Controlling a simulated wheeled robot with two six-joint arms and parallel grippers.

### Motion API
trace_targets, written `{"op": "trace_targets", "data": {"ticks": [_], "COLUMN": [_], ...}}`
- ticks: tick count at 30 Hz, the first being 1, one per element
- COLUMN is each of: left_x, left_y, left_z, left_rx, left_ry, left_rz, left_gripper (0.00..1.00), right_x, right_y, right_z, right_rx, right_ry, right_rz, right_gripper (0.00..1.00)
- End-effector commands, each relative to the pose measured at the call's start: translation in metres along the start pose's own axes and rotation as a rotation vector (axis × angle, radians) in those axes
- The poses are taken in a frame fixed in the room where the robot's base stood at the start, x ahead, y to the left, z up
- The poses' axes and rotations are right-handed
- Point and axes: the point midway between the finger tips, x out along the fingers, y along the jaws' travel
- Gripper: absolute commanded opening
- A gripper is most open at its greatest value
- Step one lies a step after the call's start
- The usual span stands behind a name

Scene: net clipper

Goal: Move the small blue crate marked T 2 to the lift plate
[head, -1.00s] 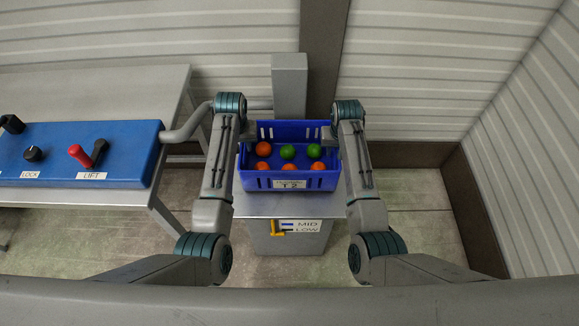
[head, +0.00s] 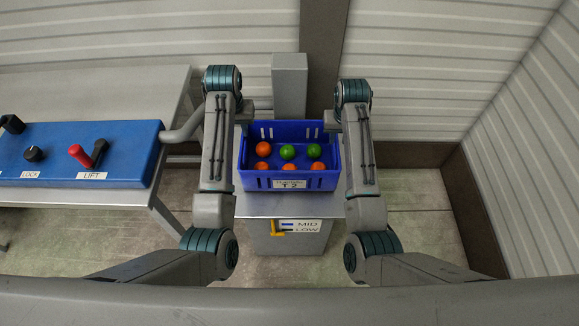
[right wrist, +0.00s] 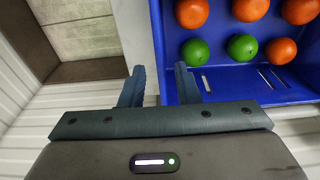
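The small blue crate marked T 2 (head: 315,181) stands upright on the grey lift plate (head: 288,205), with orange and green round fruits inside. My left gripper (head: 245,124) is at the crate's left back corner, partly hidden by its arm, and its fingers cannot be made out. My right gripper (head: 331,124) is at the right back corner. In the right wrist view, the fingers of this gripper (right wrist: 159,86) are spread apart, with the edge of the blue crate wall (right wrist: 162,50) showing between them. I cannot tell whether they touch the wall.
A blue control panel (head: 130,145) with LOCK knob (head: 33,154) and red LIFT lever (head: 80,156) lies on a grey table (head: 100,90) at left. A grey post (head: 290,85) stands behind the crate. A yellow pointer (head: 276,229) sits beside the MID and LOW label.

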Motion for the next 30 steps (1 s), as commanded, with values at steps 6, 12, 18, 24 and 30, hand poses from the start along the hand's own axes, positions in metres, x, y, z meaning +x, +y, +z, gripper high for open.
{"op": "trace_targets", "data": {"ticks": [6,12,18,24,30], "left_x": [0.000,0.000,0.000,0.000,0.008], "left_y": [0.000,0.000,0.000,0.000,-0.006], "left_z": [0.000,0.000,0.000,0.000,0.011], "left_rx": [0.000,0.000,0.000,0.000,-0.006], "left_ry": [0.000,0.000,0.000,0.000,0.001], "left_rz": [0.000,0.000,0.000,0.000,-0.002], "left_gripper": [0.29,0.29,0.29,0.29,0.29], "right_x": [-0.034,-0.043,-0.043,-0.043,-0.035], "right_y": [-0.001,0.000,0.000,0.000,0.006], "right_z": [-0.001,0.000,0.000,0.000,0.010], "right_rx": [-0.001,-0.001,-0.001,-0.001,0.006], "right_ry": [0.002,0.000,-0.001,-0.001,0.001], "right_rz": [-0.002,-0.001,-0.001,-0.001,0.002], "right_gripper": [0.29,0.29,0.29,0.29,0.29]}}
